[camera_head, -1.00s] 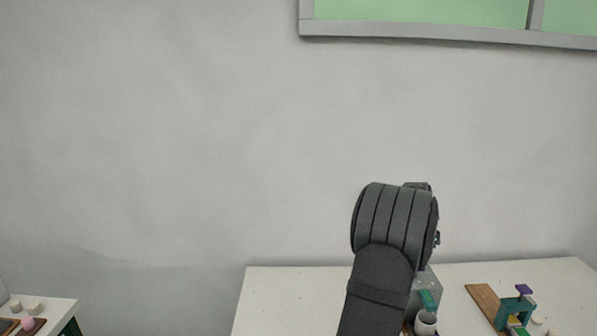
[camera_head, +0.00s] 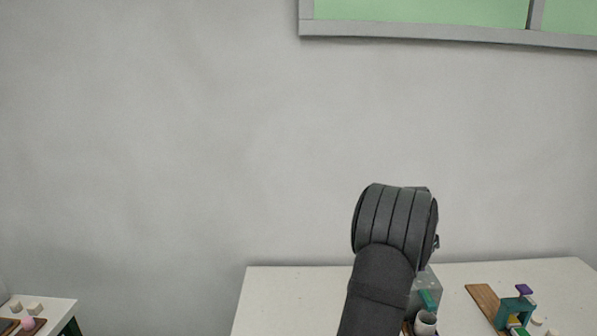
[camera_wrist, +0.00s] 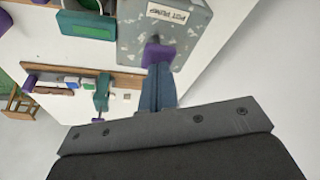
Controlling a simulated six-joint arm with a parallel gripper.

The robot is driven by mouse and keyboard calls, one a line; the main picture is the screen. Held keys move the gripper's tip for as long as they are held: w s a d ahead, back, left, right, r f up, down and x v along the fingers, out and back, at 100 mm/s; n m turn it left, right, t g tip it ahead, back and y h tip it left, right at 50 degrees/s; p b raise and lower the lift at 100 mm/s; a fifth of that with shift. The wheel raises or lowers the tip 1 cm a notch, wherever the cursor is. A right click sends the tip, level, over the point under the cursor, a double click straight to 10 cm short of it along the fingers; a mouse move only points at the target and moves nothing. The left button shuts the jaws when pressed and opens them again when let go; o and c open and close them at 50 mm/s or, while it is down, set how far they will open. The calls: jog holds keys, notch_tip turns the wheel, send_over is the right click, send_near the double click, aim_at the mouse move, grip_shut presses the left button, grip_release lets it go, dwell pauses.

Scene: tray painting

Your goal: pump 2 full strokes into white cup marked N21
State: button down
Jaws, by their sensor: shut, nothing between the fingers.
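In the wrist view a grey speckled block (camera_wrist: 188,30) carries a label that seems to read "POT PUMP". A purple piece (camera_wrist: 157,52) sticks out from it. My gripper (camera_wrist: 158,72) is shut, its blue-grey fingertips at the purple piece; whether they touch it or just overlap it, I cannot tell. In the head view my dark arm hides most of the block (camera_head: 425,287). A pale cup (camera_head: 425,325) stands in front of the block, below a green piece (camera_head: 428,299). No N21 mark is readable on it.
A wooden board (camera_head: 481,297) with a teal frame (camera_head: 517,308) and a purple top (camera_head: 524,289) stands to the right on the white table (camera_head: 290,300). The table's left part is clear. Another table (camera_head: 60,305) with small blocks is at far left.

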jog(key=shift+f, duration=1.6)
jog(key=shift+r, duration=2.2)
jog(key=shift+r, duration=0.1)
jog(key=shift+r, duration=2.4)
